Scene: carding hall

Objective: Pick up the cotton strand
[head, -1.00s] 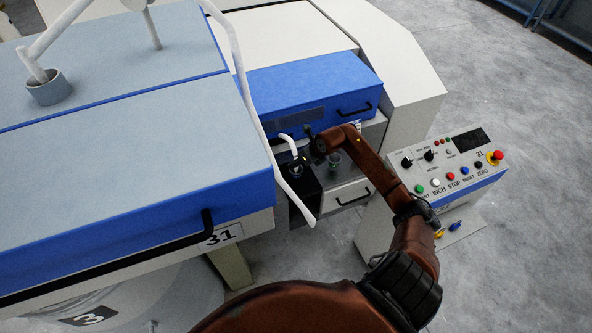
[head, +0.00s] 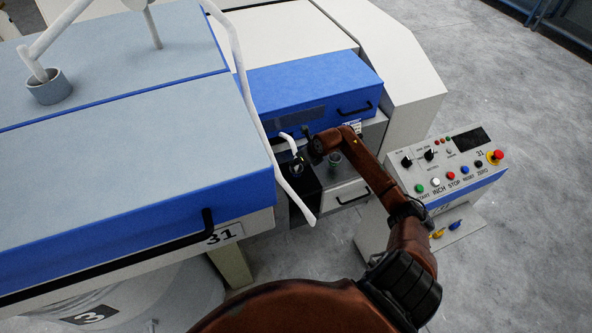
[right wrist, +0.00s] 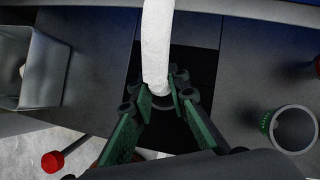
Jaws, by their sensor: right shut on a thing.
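The white cotton strand (right wrist: 156,42) comes down from the top of the right wrist view and its lower end sits between the green-padded fingers of my right gripper (right wrist: 162,97). The fingers are shut on it. In the head view a short curved white piece of strand (head: 288,140) shows beside my right gripper (head: 301,158), above a dark recess in the machine. The fingertips are small and partly hidden there by the wrist. My left gripper is not in view.
A small round cup (right wrist: 293,128) stands right of the gripper. A grey bin (right wrist: 38,70) is at left. A control panel (head: 450,165) stands to the right.

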